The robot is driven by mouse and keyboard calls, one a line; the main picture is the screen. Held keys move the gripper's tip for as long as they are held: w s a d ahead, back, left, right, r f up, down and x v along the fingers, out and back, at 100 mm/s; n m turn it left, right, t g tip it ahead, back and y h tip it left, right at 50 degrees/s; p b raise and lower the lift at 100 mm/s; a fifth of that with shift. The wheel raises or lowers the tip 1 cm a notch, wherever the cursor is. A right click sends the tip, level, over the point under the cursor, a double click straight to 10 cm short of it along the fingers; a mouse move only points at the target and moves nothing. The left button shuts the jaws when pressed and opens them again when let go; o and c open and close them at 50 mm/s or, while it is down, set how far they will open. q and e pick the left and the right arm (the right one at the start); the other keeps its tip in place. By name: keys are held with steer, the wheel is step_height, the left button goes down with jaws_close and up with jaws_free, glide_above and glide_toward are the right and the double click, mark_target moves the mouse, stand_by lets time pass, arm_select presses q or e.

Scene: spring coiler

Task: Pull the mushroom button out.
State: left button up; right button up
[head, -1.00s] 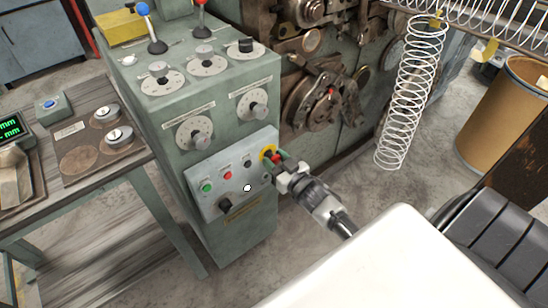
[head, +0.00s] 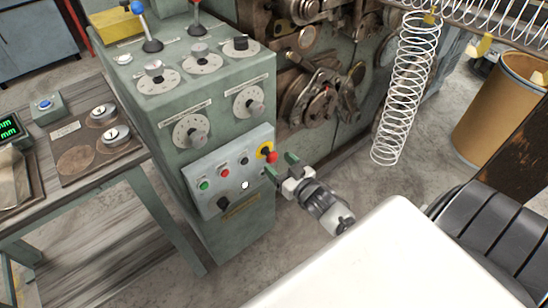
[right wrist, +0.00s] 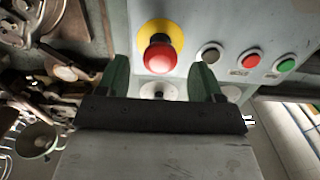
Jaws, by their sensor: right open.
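The red mushroom button (head: 271,156) sits on a yellow disc at the upper right of the sloped control panel (head: 222,212). In the right wrist view the button (right wrist: 159,56) stands out from its yellow disc (right wrist: 172,30), with a dark stem showing between them. My right gripper (head: 281,166) is open and empty, just below and to the right of the button. In the right wrist view its two green fingers (right wrist: 160,82) lie either side of the button's line, apart from it. My left gripper is not in view.
A hanging wire coil (head: 405,100) and a brown drum (head: 500,110) are to the right. A table stands left.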

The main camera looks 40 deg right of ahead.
steer(key=s, duration=0.7)
steer(key=shift+s+d, duration=0.3)
steer(key=shift+f, duration=0.1)
steer(key=s+a+f+g+p, duration=0.1)
steer(key=s+f+g, duration=0.15)
steer(key=f, duration=0.45)
steer(key=s+a+f+g+h+p, duration=0.1)
steer(key=s+f+g, duration=0.1)
steer(key=s+f, duration=0.35)
steer(key=s+a+f+g+p, duration=0.1)
steer(key=f+g, duration=0.2)
steer(key=f, duration=0.5)
steer(key=s+a+f+g, duration=0.2)
steer(key=s+f+g, duration=0.1)
steer(key=s, duration=0.5)
steer(key=s+a+f+n+g+p, duration=0.1)
steer(key=s+a+f+g, duration=0.1)
steer(key=s+f, duration=0.3)
steer(key=s+a+f+g+p, duration=0.1)
steer(key=s+f+g, duration=0.3)
steer(key=s, duration=0.7)
steer(key=shift+a+f+n, duration=0.4)
steer(key=shift+a+f, duration=0.1)
steer(key=shift+a, duration=0.4)
steer(key=shift+s+g, duration=0.1)
steer(key=shift+g, duration=0.15)
